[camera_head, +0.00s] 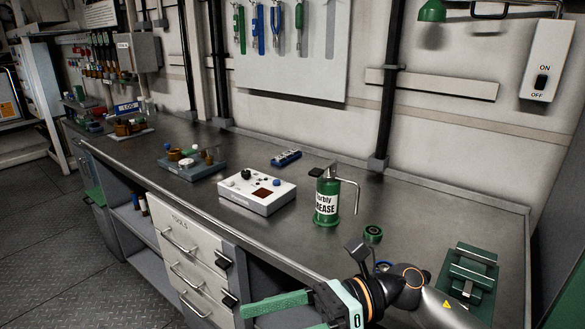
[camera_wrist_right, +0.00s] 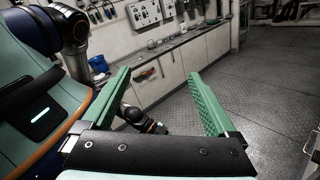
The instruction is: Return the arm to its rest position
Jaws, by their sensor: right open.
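My right arm (camera_head: 400,290) comes in from the lower right in the head view, low over the front edge of the workbench. Its gripper (camera_head: 250,318) points left, with its green fingers apart and partly cut off by the bottom edge. In the right wrist view, the two green fingers (camera_wrist_right: 160,76) are wide apart with nothing between them. My left gripper cannot be made out in either view.
A green grease can (camera_head: 327,203), a small green-rimmed round part (camera_head: 373,233) and a green fixture (camera_head: 470,273) stand on the workbench (camera_head: 420,215) near my right arm. A white control box (camera_head: 257,192) is farther left. Drawers (camera_head: 188,255) lie below the bench; the floor (camera_head: 60,240) is clear.

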